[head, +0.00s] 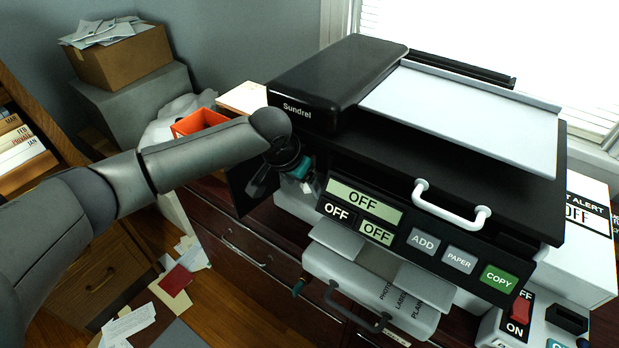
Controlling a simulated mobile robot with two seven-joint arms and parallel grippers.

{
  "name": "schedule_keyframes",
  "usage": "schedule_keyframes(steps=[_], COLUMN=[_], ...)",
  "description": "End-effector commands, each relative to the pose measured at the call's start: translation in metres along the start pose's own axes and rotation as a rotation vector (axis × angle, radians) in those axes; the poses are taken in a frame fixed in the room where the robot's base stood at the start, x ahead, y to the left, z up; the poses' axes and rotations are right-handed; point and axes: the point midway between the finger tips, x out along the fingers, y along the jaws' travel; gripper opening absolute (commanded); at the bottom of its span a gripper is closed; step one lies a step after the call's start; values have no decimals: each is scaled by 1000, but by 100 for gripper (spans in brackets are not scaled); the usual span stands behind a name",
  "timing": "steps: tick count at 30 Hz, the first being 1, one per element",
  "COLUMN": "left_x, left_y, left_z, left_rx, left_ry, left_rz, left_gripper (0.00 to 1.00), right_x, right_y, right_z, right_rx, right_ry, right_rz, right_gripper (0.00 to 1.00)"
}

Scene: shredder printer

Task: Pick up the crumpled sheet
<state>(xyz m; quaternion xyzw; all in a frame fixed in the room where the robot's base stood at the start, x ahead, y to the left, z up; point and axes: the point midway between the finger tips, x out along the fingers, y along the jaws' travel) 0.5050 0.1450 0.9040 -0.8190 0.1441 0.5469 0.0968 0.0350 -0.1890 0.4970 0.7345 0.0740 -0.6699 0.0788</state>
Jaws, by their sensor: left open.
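My left arm reaches in from the left, and my left gripper (284,178) is at the left side of the black printer (455,165). Its dark and teal parts are partly hidden by my wrist, and the jaws are open. A small, pale, creased piece that looks like the crumpled sheet (309,184) shows right beside the gripper, at the printer's left front corner. Most of it is hidden, and I cannot tell whether the gripper touches it. My right gripper is not in view.
The printer's control panel (410,239) and white handle (450,208) face me, above a grey paper tray (370,284). An orange bin (198,122) stands behind my forearm. A box of papers (118,58) is at back left. Loose papers (130,325) lie at lower left.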

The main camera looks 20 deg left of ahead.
Motion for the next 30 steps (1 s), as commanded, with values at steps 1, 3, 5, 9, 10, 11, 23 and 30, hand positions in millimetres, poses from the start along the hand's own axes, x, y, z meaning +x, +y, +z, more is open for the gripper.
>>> schedule_keyframes(steps=[1,3,5,9,10,11,23,30], left_x=[0,0,0,0,0,0,0,0], left_y=[0,0,0,0,0,0,0,0], left_z=[0,0,0,0,0,0,0,0], left_rx=[0,0,0,0,0,0,-1,-1], left_ry=[0,0,0,0,0,0,-1,0], left_rz=[0,0,0,0,0,0,0,0], left_gripper=[80,72,65,50,46,43,0,0], right_x=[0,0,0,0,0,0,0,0], right_y=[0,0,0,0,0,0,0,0], right_z=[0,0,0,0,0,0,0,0], right_rx=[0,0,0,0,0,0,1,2], right_ry=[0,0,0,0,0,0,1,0], right_rz=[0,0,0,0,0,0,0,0], right_gripper=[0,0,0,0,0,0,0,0])
